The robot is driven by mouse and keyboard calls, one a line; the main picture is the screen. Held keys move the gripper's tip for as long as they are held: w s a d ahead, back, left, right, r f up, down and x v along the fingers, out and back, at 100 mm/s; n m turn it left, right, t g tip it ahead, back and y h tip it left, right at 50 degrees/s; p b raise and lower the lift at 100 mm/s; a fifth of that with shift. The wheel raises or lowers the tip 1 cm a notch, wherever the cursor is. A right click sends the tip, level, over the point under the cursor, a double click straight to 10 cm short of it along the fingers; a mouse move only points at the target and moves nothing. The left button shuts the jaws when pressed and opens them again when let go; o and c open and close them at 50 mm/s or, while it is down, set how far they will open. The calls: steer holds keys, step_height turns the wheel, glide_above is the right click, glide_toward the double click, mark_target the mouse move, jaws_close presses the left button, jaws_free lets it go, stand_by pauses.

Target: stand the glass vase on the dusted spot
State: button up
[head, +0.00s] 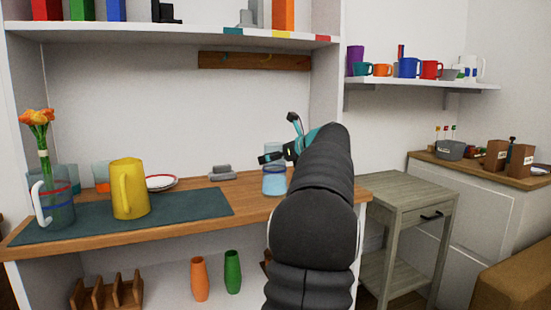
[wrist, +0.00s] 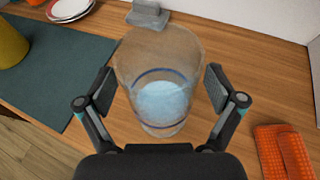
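A tall clear glass vessel with a dark blue band (wrist: 160,100) and pale blue contents stands upright on the wooden counter; I take it for the glass vase. It also shows in the head view (head: 274,182), partly hidden by my arm. My gripper (wrist: 160,90) has one finger on each side of the glass, with small gaps, so it is open around it and not holding it. Another glass vessel (head: 58,210) with orange flowers stands at the counter's left end. I cannot make out a dusted spot in either view.
A dark teal mat (head: 180,208) carries a yellow pitcher (head: 130,190). A plate (head: 160,182) and a grey object (head: 221,173) lie behind. An orange textured item (wrist: 284,150) lies right of the glass. A shelf (head: 180,36) overhangs the counter. A grey side table (head: 405,192) stands right.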

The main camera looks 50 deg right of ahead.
steer(key=shift+r, duration=0.1)
steer(key=v, duration=1.2)
steer(key=shift+p, duration=0.3)
